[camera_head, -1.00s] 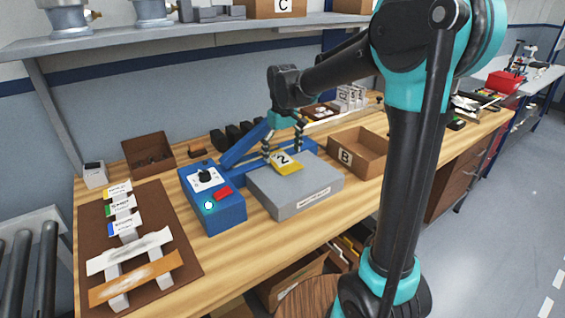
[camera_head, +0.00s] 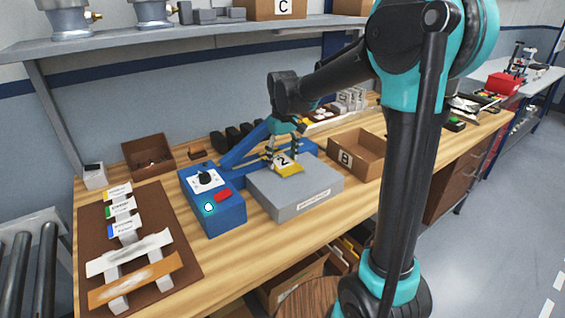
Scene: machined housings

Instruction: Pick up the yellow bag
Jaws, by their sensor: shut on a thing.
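The yellow bag (camera_head: 290,169), with a white label reading 2, is at the top of the grey block (camera_head: 310,193) on the workbench. My gripper (camera_head: 284,154) points down over the bag from behind, with its fingers close in around it. It is shut on the bag. Whether the bag still touches the grey block cannot be told.
A blue box with a dial and red button (camera_head: 213,200) stands left of the grey block. An open cardboard box marked B (camera_head: 366,155) stands at right. A brown board with labelled strips (camera_head: 80,235) lies at far left. A shelf (camera_head: 180,42) runs above.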

